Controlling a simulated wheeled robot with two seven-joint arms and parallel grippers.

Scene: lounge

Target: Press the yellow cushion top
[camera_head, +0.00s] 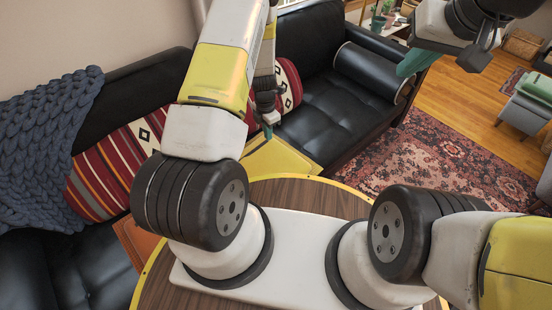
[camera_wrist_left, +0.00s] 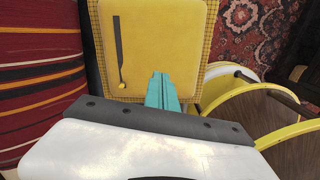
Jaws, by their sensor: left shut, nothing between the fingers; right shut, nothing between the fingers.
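The yellow cushion top (camera_head: 282,158) lies partly behind my left arm and the wooden round top in the head view. In the left wrist view the yellow cushion (camera_wrist_left: 185,30) is a flat square with a woven border, a dark strip and a small round yellow piece. My left gripper (camera_head: 267,130) is shut and empty, its teal fingers (camera_wrist_left: 162,88) over the cushion's near edge in the wrist view. I cannot tell whether they touch it. My right gripper (camera_head: 415,63) is shut and empty at the upper right, well away from the cushion.
A black leather sofa (camera_head: 325,105) with a bolster (camera_head: 372,72) stands behind the cushion. Striped pillows (camera_head: 105,165) and a blue knitted throw (camera_head: 40,135) lie at the left. A patterned rug (camera_head: 430,150) covers open floor at the right.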

